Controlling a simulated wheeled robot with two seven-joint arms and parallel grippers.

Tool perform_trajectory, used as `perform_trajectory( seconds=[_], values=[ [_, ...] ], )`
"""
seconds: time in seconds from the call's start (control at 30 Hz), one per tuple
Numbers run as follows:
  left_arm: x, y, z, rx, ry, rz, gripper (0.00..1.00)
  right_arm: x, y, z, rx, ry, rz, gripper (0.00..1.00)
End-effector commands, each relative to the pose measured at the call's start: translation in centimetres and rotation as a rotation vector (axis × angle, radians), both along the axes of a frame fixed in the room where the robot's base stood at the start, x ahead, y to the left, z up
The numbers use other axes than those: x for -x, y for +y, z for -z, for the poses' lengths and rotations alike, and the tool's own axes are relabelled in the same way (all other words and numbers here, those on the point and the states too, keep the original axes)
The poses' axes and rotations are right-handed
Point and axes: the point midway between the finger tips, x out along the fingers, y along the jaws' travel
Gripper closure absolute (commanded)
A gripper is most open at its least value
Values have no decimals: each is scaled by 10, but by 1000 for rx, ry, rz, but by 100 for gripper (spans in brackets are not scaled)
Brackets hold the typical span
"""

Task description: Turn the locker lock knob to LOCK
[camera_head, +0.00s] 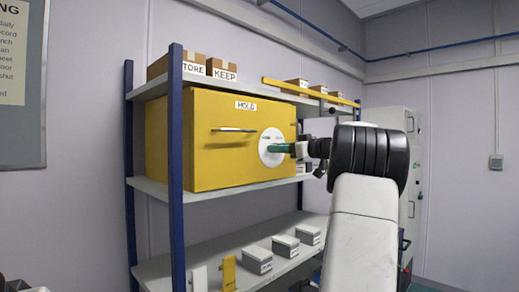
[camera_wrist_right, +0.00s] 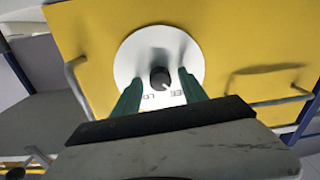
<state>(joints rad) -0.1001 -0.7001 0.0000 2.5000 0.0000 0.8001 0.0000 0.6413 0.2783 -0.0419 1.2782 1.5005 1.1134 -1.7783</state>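The yellow locker (camera_head: 225,160) labelled HOLD sits on the middle shelf, its door shut, with a metal bar handle (camera_head: 233,130). Right of the handle is a round white dial plate (camera_head: 271,134), also in the right wrist view (camera_wrist_right: 142,48). At its centre is a small black knob (camera_wrist_right: 160,78) with a white mark pointing down-right in that view. Lettering on the plate is partly hidden by my gripper. My right gripper (camera_head: 280,148) reaches the dial from the right. Its green fingers (camera_wrist_right: 161,88) stand apart on either side of the knob, with gaps visible.
Blue posts (camera_head: 175,130) frame the shelving. Cardboard boxes, one marked KEEP (camera_head: 221,68), stand on the top shelf. Several small grey boxes (camera_head: 258,260) and a yellow bracket (camera_head: 229,272) stand on the bottom shelf. A pale cabinet (camera_head: 395,118) is behind my right arm.

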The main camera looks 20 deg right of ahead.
Motion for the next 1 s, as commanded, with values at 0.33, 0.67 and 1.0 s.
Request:
perform_trajectory(
  seconds=[0.33,0.67,1.0],
  values=[
    [0,0,0,0,0,0,64,0,0,0,0,0,0,100],
    [0,0,0,0,0,0,64,0,0,0,-63,27,0,100],
    [0,0,0,0,0,0,64,1,-1,0,-300,125,1,100]
  ],
)
